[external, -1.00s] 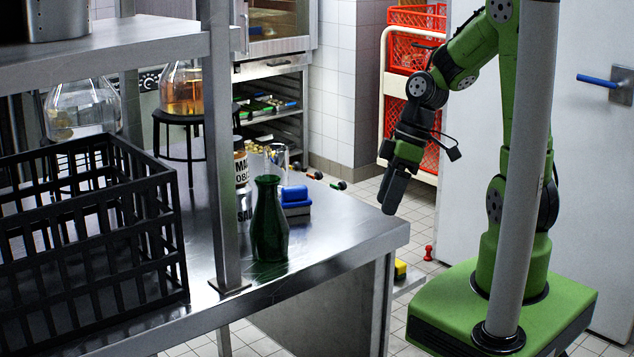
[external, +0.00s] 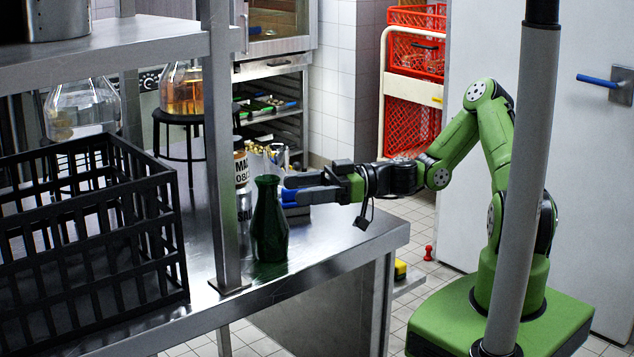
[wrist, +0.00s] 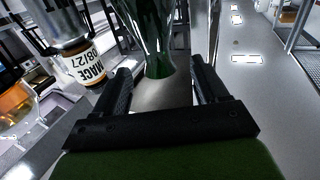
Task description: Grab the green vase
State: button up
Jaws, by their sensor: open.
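The green vase (external: 268,225) stands upright on the steel table near its front edge. My gripper (external: 288,189) is level, just right of the vase in the external view, with its fingers pointing left toward it. In the wrist view my gripper (wrist: 163,82) is open, and the vase (wrist: 157,40) shows ahead, between the lines of the two fingers. I cannot tell whether the fingertips reach around it.
A blue item (external: 290,198) lies behind my gripper. A labelled jar (external: 240,167) stands behind the vase. A black crate (external: 95,225) and a steel shelf post (external: 222,150) stand to the left. The table's right corner (external: 385,235) is clear.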

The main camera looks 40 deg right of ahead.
aim_at(269, 193)
jog(key=x, duration=0.7)
jog(key=shift+w+d+f+p, duration=0.1)
jog(key=shift+w+p, duration=0.1)
jog(key=shift+p, duration=0.15)
jog(key=shift+d, duration=0.1)
grip_shut()
